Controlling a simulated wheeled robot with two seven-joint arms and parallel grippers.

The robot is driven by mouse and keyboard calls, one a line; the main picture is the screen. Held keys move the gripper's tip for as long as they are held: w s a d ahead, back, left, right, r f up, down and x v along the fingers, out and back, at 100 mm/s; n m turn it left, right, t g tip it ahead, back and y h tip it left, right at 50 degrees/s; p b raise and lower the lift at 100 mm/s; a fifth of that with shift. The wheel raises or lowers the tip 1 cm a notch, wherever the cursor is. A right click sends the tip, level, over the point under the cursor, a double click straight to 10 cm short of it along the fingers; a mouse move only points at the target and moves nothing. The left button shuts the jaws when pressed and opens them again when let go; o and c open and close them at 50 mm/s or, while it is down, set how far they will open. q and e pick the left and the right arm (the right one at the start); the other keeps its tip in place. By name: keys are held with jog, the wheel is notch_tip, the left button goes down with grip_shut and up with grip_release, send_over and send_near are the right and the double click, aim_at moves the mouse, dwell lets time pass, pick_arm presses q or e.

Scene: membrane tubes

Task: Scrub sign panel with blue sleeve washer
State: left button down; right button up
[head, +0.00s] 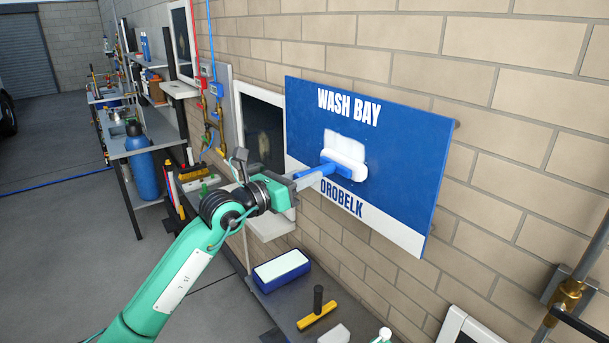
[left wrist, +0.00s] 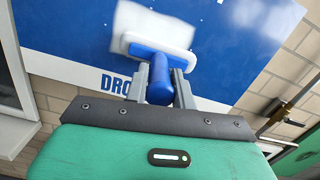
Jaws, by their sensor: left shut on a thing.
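The sign panel (head: 395,140) is blue with a white lower strip and reads "WASH BAY" and "OROBELK"; it hangs on the brick wall and also fills much of the left wrist view (left wrist: 75,30). The sleeve washer (head: 344,158) has a white sleeve and a blue handle; its head lies against the middle of the panel, touching as far as I can tell. A whitish patch shows on the panel just above the sleeve. My left gripper (head: 297,183) is shut on the blue handle, which shows between its fingers in the left wrist view (left wrist: 160,85). My right gripper is not in view.
A dark shelf below the panel holds a blue tray with a white top (head: 282,269), a yellow squeegee with a dark handle (head: 317,312) and a white block (head: 334,335). Pipes with a brass fitting (head: 567,295) stand at the right. A bench with a blue cylinder (head: 141,165) is at left.

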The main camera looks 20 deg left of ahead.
pick_arm(q)
jog(key=shift+f, duration=0.3)
notch_tip(320, 180, down, 3)
jog(key=shift+f+b, duration=0.1)
jog(key=shift+b, duration=1.05)
jog(key=shift+r+p, duration=1.3)
jog(key=shift+r, duration=0.5)
jog(key=shift+r+p, duration=1.2)
jog(key=shift+r, duration=0.4)
